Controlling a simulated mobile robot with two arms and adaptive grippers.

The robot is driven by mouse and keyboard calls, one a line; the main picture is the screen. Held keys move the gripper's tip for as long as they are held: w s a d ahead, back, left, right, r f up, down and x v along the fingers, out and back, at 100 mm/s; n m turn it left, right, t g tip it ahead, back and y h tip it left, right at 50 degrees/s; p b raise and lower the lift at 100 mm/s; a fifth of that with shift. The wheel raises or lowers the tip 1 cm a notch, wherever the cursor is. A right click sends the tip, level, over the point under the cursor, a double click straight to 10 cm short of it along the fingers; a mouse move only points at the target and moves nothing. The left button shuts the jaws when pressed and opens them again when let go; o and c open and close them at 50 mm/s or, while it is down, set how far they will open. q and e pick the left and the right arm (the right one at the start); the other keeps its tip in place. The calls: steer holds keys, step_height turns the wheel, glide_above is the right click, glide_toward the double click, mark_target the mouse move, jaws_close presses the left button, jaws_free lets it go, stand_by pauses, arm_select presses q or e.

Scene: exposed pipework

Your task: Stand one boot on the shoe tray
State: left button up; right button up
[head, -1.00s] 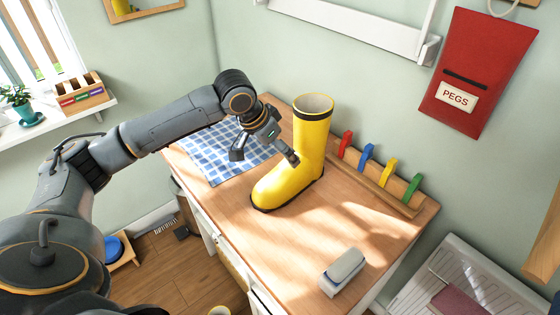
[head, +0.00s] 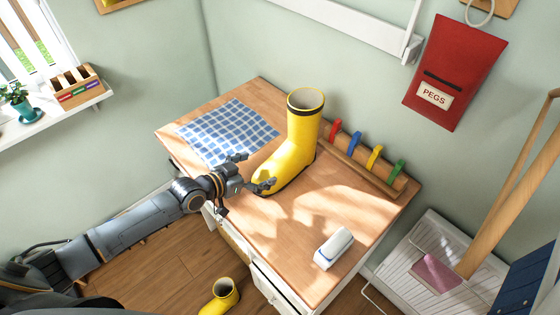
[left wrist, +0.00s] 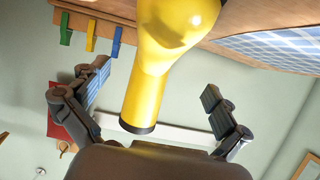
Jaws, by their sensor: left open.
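A yellow boot (head: 303,130) with a black rim and sole stands upright on the wooden worktop, its toe towards the front left. My left gripper (head: 255,172) is open at the worktop's front edge, by the boot's toe. In the left wrist view the boot (left wrist: 160,60) lies between the spread fingers of the left gripper (left wrist: 155,79), with gaps at both sides. A second yellow boot (head: 219,298) is on the floor, cut off by the lower edge. I cannot tell for sure which thing is the shoe tray. My right gripper is not seen.
A blue checked cloth (head: 228,130) lies at the worktop's back left. A rack with coloured pegs (head: 371,158) runs along the wall side. A white ridged tray-like surface (head: 425,247) is at the right.

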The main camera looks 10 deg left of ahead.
mark_target(274, 163)
arm_select(q)
steer(key=b+x, duration=0.2)
steer(key=x, duration=0.3)
steer(key=shift+w+f, duration=0.15)
steer(key=b+x, duration=0.3)
steer(key=x, duration=0.2)
steer(key=shift+w+d+f+b, duration=0.15)
steer(key=shift+w+d+b, duration=0.05)
steer(key=shift+b, duration=0.1)
steer(key=shift+s, duration=0.1)
steer(key=shift+c, duration=0.4)
steer(key=c, duration=1.1)
steer(key=shift+r, duration=0.25)
steer(key=shift+c, duration=1.4)
